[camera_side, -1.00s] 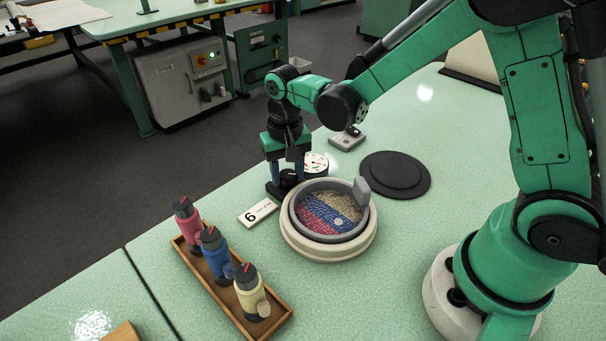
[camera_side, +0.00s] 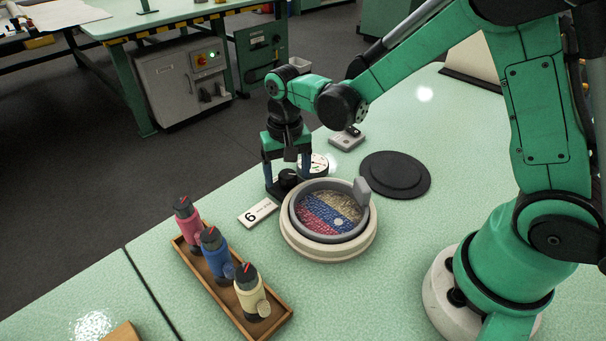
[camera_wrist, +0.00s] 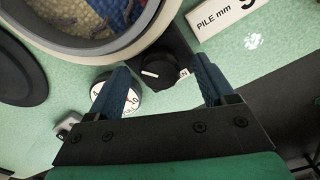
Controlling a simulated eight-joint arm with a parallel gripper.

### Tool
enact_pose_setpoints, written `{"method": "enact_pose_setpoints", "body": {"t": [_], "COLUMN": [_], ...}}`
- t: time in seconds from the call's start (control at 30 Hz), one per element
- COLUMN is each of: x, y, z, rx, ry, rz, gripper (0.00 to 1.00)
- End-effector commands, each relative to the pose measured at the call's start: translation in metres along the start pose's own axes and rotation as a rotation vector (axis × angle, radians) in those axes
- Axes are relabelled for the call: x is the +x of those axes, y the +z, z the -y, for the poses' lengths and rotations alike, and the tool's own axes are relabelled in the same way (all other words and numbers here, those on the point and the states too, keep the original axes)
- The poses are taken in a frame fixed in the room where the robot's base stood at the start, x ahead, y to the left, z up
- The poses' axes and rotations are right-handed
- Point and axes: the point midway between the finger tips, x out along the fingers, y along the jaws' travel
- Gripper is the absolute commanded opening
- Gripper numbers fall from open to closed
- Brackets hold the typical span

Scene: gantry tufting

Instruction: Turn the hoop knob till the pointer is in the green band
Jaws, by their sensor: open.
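The hoop knob (camera_side: 288,179) is black and sits at the far left of the round hoop (camera_side: 353,229). In the wrist view the knob (camera_wrist: 158,73) shows a white mark on its top. My gripper (camera_side: 287,171) is above the knob, with its blue fingers apart on either side; in the wrist view the open fingers (camera_wrist: 160,70) show clear gaps to the knob. The round white gauge (camera_side: 319,164) stands behind the knob. In the wrist view my left finger partly covers the gauge (camera_wrist: 128,104), and I cannot tell where its pointer stands against the green band.
A wooden tray (camera_side: 276,320) holds pink, blue and cream bottles at the front left. A dark round disc (camera_side: 415,182) and a small grey box (camera_side: 346,138) lie behind.

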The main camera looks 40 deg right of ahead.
Motion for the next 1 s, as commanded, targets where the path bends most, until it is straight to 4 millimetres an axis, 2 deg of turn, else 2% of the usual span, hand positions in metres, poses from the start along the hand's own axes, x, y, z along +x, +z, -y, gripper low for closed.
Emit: {"method": "enact_pose_setpoints", "body": {"t": [0.13, 0.3, 0.5, 0.87, 1.0], "x": [-0.01, -0.035, -0.053, -0.056, -0.055], "y": [0.0, 0.0, 0.0, 0.0, 0.0], "z": [0.0, 0.0, 0.0, 0.0, 0.0], "rx": [0.0, 0.0, 0.0, -0.014, -0.201], "ry": [0.0, 0.0, 0.0, 0.0, 0.0], "rz": [0.0, 0.0, 0.0, 0.0, 0.0], "gripper": [0.75, 0.75, 0.75, 0.75, 0.75]}}
